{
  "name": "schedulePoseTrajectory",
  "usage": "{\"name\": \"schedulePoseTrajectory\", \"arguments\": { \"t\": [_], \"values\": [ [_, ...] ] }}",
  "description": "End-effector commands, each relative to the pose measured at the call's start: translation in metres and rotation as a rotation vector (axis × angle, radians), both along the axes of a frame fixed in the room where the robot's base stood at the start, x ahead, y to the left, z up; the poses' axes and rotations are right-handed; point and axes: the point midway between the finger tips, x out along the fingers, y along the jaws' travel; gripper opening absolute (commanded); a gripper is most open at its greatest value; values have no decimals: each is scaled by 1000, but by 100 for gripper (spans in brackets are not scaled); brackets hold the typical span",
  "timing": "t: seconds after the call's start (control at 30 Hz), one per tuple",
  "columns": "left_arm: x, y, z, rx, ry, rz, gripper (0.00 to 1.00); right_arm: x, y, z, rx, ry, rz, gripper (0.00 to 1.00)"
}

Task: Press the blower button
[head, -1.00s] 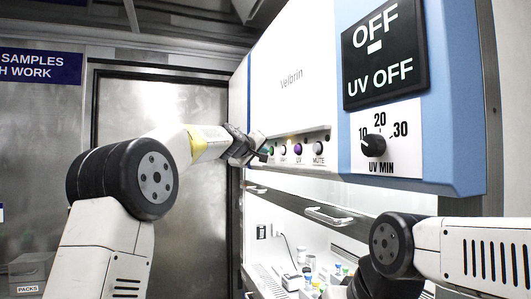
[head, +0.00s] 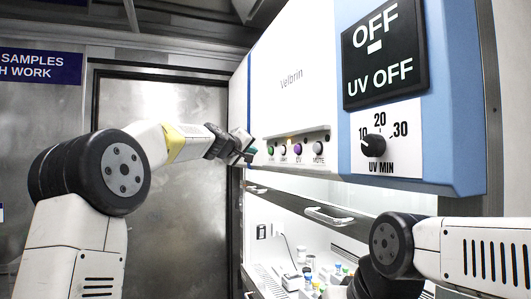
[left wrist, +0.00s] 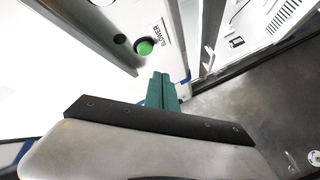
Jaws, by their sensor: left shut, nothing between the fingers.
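The blower button is a round green button on the cabinet's control strip. It is at the left end of the strip in the head view (head: 270,151) and beside the word BLOWER in the left wrist view (left wrist: 144,47). My left gripper (head: 251,154) is just left of it, with a visible gap. Its teal fingers (left wrist: 162,90) are shut and empty, and in the left wrist view they lie below and right of the button. My right gripper is out of view; only part of my right arm shows at the lower right.
The strip also holds a light button (head: 283,151), a purple UV button (head: 297,149) and a mute button (head: 318,147). A display (head: 384,52) reads OFF and UV OFF above a timer knob (head: 373,145). A metal door (head: 165,95) stands behind my left arm.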

Motion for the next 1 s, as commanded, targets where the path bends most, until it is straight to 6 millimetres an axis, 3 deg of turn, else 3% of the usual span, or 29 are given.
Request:
{"name": "schedulePoseTrajectory", "arguments": {
  "t": [0.27, 1.0],
  "values": [
    [-7, 23, 0, 0, 0, 1, 0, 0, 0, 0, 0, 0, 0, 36],
    [-8, 23, 0, 0, 1, -1, 0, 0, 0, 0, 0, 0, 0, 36]
  ]
}}
